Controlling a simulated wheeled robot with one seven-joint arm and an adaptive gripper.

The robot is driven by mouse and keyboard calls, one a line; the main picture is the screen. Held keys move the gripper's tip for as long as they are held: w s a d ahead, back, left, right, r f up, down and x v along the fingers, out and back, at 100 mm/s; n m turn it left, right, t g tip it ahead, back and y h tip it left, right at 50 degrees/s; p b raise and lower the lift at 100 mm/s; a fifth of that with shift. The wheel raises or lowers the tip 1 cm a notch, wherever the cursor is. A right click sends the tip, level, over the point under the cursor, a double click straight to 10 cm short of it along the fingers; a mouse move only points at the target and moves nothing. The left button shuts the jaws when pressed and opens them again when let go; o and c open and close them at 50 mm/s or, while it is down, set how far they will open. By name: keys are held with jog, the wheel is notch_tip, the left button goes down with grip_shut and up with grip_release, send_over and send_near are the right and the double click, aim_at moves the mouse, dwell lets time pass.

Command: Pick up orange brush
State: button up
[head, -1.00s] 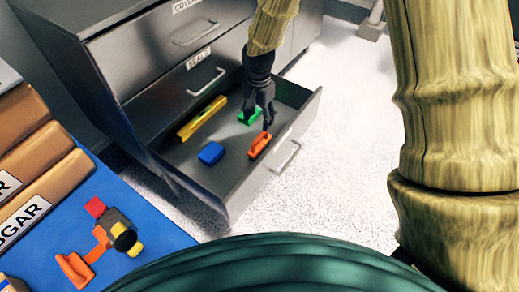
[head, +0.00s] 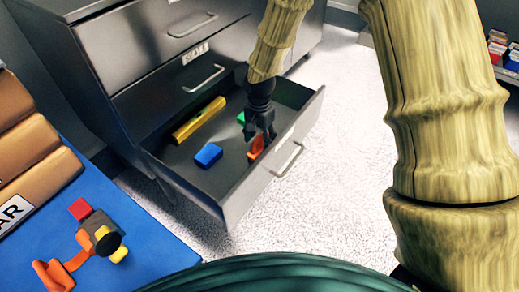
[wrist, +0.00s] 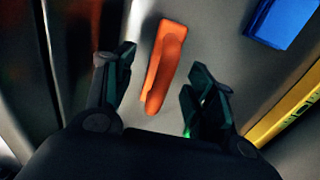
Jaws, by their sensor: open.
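The orange brush (head: 257,146) lies in the open bottom drawer (head: 222,180), near its front panel. In the head view my gripper partly covers it. My gripper (head: 262,138) points down into the drawer right at the brush. In the wrist view the orange brush (wrist: 165,62) lies on the drawer floor, with its near end between the two open fingers of my gripper (wrist: 157,95). The fingers are apart and hold nothing. I cannot tell the exact height of the fingertips above the brush.
The drawer's front panel and handle (head: 288,160) stand close to the gripper. A blue surface (head: 140,220) holds an orange-and-black tool (head: 95,240).

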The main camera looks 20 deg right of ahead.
aim_at(259, 147)
jog(key=shift+w+f+b, duration=0.1)
jog(key=shift+f+b, duration=1.45)
jog(key=shift+f, duration=1.1)
jog(key=shift+a, duration=0.1)
jog(key=shift+c, duration=0.4)
jog(key=c, duration=1.1)
